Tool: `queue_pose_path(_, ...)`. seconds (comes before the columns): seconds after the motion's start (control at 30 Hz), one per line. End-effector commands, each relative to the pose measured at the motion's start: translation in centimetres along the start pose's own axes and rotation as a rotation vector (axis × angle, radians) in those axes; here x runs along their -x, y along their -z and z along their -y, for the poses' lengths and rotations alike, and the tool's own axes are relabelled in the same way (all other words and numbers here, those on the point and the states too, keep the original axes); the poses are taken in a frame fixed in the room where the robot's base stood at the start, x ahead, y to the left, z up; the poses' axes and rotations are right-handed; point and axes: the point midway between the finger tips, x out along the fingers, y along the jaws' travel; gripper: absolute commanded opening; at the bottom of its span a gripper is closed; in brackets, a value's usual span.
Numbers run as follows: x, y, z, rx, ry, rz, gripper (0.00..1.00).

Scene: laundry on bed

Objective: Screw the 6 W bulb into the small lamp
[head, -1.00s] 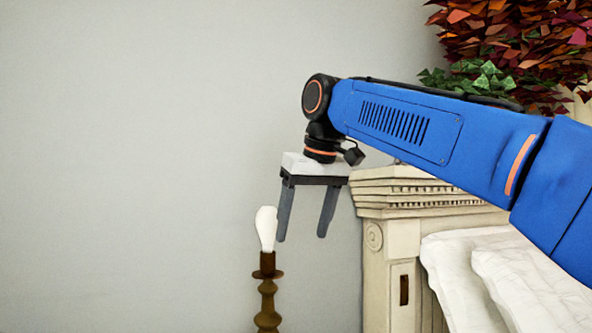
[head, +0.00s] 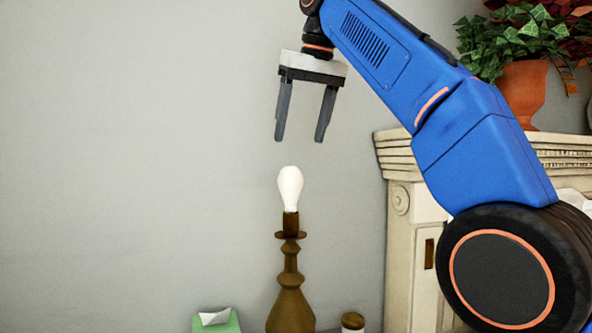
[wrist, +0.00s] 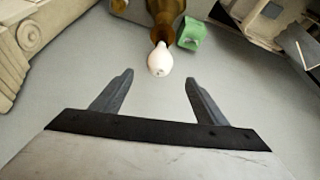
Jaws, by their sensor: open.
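A white bulb (head: 290,188) stands upright in the socket of a brown turned lamp (head: 290,300). In the wrist view the bulb (wrist: 160,60) shows beyond the fingertips, with the lamp (wrist: 166,20) behind it. No wattage mark is readable on the bulb. My gripper (head: 299,140) is open and empty, pointing down. It hangs above the bulb and a little to its right, with a clear gap between the fingertips and the bulb. In the wrist view my gripper (wrist: 158,78) has nothing between its fingers.
A green tissue box (head: 217,322) stands left of the lamp base and a small brown-lidded jar (head: 352,322) stands right of it. A cream carved cabinet (head: 405,240) is to the right, with a potted plant (head: 523,90) on top. The wall left of the lamp is clear.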

Motion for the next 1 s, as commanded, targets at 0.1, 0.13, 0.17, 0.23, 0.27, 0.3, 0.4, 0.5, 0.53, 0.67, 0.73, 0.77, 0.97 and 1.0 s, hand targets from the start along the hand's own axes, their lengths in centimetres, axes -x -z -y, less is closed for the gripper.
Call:
queue_pose_path(0.1, -1.0, -0.1, 0.0, 0.0, 0.0, 0.003, 0.67)
queue_pose_path(0.13, -1.3, -0.1, 0.0, 0.0, 0.0, 0.003, 0.67)
queue_pose_path(0.17, -1.6, -0.1, 0.0, 0.0, 0.0, 0.004, 0.67)
queue_pose_path(0.23, -2.4, -0.1, 0.0, 0.0, 0.0, 0.005, 0.67)
queue_pose_path(0.27, -2.8, -0.1, 0.0, 0.0, 0.0, 0.006, 0.67)
queue_pose_path(0.3, -3.2, -0.1, 0.0, 0.0, 0.0, 0.004, 0.67)
queue_pose_path(0.4, -4.5, -0.1, 0.0, 0.0, 0.0, 0.005, 0.67)
queue_pose_path(0.5, -5.9, -0.1, 0.0, 0.0, 0.0, 0.005, 0.67)
queue_pose_path(0.53, -6.3, -0.1, 0.0, 0.0, 0.0, 0.004, 0.67)
queue_pose_path(0.67, -8.4, -0.1, 0.0, 0.0, 0.0, 0.006, 0.67)
queue_pose_path(0.73, -9.5, -0.1, 0.0, 0.0, 0.0, 0.006, 0.67)
queue_pose_path(0.77, -9.9, -0.1, 0.0, 0.0, 0.0, 0.004, 0.67)
queue_pose_path(0.97, -13.1, -0.1, 0.0, 0.0, 0.0, 0.005, 0.67)
queue_pose_path(1.0, -13.7, -0.1, 0.0, 0.0, 0.0, 0.005, 0.67)
